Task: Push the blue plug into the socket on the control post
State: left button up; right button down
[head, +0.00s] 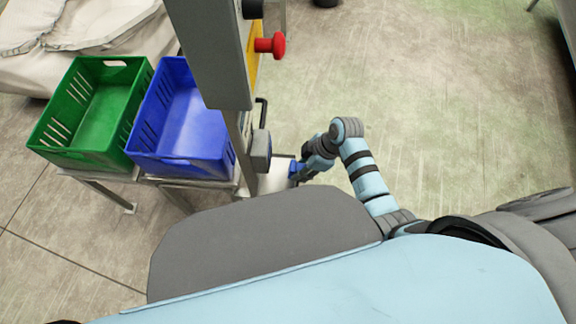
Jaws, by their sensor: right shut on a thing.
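The control post (218,60) is a tall grey column left of centre, with a red mushroom button (272,45) on its yellow side. A dark grey box (261,148), which looks like the socket, sits low on the post; its opening is not visible. My right gripper (302,172) is just right of this box, small in the view. It is shut on the blue plug (294,168), a small blue piece mostly hidden by the gripper. A gap seems to lie between plug and box, but I cannot tell exactly. My left gripper is not in view.
A green crate (62,160) and a blue crate (138,162), both empty, stand on stands left of the post. A pale covered surface (30,70) is at the upper left. The floor (450,110) at the right is clear.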

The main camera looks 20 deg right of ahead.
jog(key=s+d, duration=0.2)
jog(key=d, duration=0.4)
jog(key=s+d, duration=0.2)
jog(key=d, duration=0.4)
jog(key=shift+s+d, duration=0.25)
jog(key=shift+d, duration=0.15)
